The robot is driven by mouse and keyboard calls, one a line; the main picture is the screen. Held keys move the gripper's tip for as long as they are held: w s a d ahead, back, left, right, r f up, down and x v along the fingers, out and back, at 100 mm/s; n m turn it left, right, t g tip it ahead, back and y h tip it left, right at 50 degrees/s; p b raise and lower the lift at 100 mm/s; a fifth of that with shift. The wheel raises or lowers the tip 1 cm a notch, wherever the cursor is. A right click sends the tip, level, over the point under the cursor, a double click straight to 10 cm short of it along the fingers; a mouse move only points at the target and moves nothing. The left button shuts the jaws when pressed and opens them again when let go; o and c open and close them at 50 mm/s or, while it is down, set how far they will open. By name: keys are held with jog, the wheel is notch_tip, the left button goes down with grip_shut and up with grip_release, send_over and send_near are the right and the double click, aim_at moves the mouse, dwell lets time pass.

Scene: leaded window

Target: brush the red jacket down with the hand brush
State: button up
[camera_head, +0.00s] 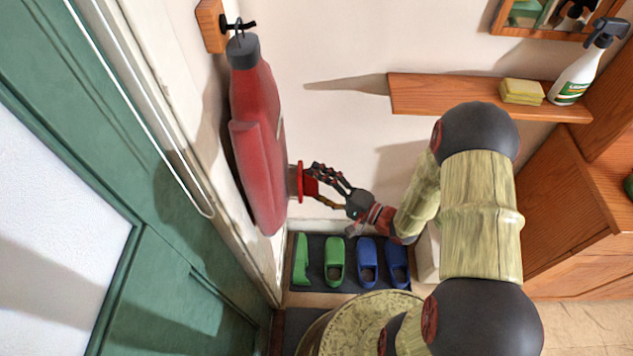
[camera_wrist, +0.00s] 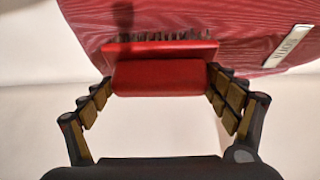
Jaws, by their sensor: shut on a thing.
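The red jacket (camera_head: 258,140) hangs from a dark hook (camera_head: 238,25) on the wall, left of centre in the head view. It also fills the top of the wrist view (camera_wrist: 240,30), with a pale label (camera_wrist: 289,45) at the right. My gripper (camera_head: 316,183) is shut on the red hand brush (camera_head: 300,182), just right of the jacket's lower half. In the wrist view the brush (camera_wrist: 158,77) sits between the fingers, its dark bristles pointing at the jacket. The bristles are at or very near the cloth; I cannot tell whether they touch.
A wooden shelf (camera_head: 450,98) holds yellow sponges (camera_head: 521,91) and a spray bottle (camera_head: 580,72) on the right. Green shoes (camera_head: 334,262) and blue shoes (camera_head: 367,262) stand on a dark mat below. A green door (camera_head: 60,120) is at the left. Wooden cabinets (camera_head: 560,200) stand at the right.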

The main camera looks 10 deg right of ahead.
jog(key=shift+s+d, duration=0.25)
jog(key=shift+d, duration=0.55)
jog(key=shift+s+d, duration=0.3)
jog(key=shift+d, duration=0.45)
jog(key=shift+s+d, duration=0.25)
jog(key=shift+d, duration=0.55)
jog(key=d, duration=0.1)
jog(key=s+d, duration=0.1)
jog(key=d, duration=0.1)
